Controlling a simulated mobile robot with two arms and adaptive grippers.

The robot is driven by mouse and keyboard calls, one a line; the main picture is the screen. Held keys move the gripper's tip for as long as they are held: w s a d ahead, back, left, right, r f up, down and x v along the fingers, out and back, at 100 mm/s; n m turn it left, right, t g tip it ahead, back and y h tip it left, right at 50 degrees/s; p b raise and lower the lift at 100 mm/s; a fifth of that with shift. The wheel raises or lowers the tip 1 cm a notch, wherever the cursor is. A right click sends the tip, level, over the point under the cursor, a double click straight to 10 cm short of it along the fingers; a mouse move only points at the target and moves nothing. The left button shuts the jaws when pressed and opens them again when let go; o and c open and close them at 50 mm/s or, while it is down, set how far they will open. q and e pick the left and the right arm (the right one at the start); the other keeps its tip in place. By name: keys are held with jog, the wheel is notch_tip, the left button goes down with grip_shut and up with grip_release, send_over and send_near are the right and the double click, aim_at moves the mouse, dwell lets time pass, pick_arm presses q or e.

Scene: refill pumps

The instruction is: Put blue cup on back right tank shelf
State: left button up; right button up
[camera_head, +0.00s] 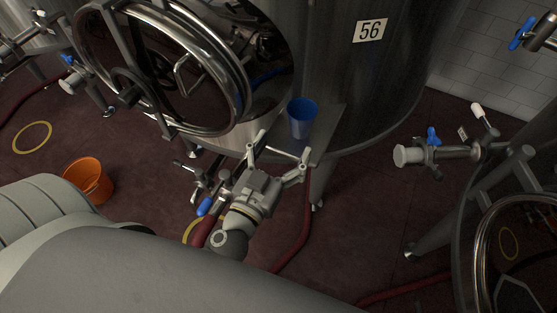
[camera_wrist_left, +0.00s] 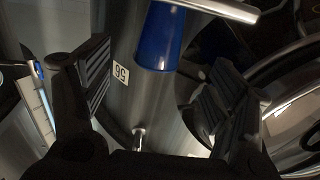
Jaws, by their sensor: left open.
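The blue cup (camera_head: 301,120) stands upright on a small grey metal shelf (camera_head: 327,134) on the front of the large steel tank marked 56 (camera_head: 340,80). My left gripper (camera_head: 283,149) is open and empty, just in front of the shelf, with its fingers spread toward the cup. The fingers look apart from the cup. In the left wrist view, the cup (camera_wrist_left: 160,40) shows beyond the open fingers, in the upper middle between them. My right gripper is not in view.
A round tank door (camera_head: 240,90) with a metal rim is left of the cup. An orange bucket (camera_head: 90,180) stands on the red floor. Another tank with a valve (camera_head: 432,150) is at the right. Red hoses (camera_head: 300,235) lie below.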

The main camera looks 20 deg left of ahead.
pick_arm(q)
jog(key=shift+s+b, duration=0.3)
jog(key=shift+s, duration=0.6)
jog(key=s+f+m+g, duration=0.1)
jog(key=s+f+g, duration=0.2)
jog(key=f, duration=1)
jog(key=s+f+g, duration=0.2)
jog(key=f+g, duration=0.1)
jog(key=f, duration=1)
jog(key=s+f+m+g, duration=0.1)
jog(key=s+f+g, duration=0.2)
jog(key=f, duration=1)
jog(key=s+a+f+g, duration=0.4)
jog(key=s+f, duration=0.5)
jog(key=s, duration=0.2)
jog(key=s+a+f+g, duration=0.4)
jog(key=s+f, duration=0.5)
jog(key=s, duration=0.3)
jog(key=shift+a+f+y, duration=0.15)
jog(key=shift+f+y, duration=0.1)
jog(key=shift+y, duration=0.05)
jog(key=shift+s, duration=0.1)
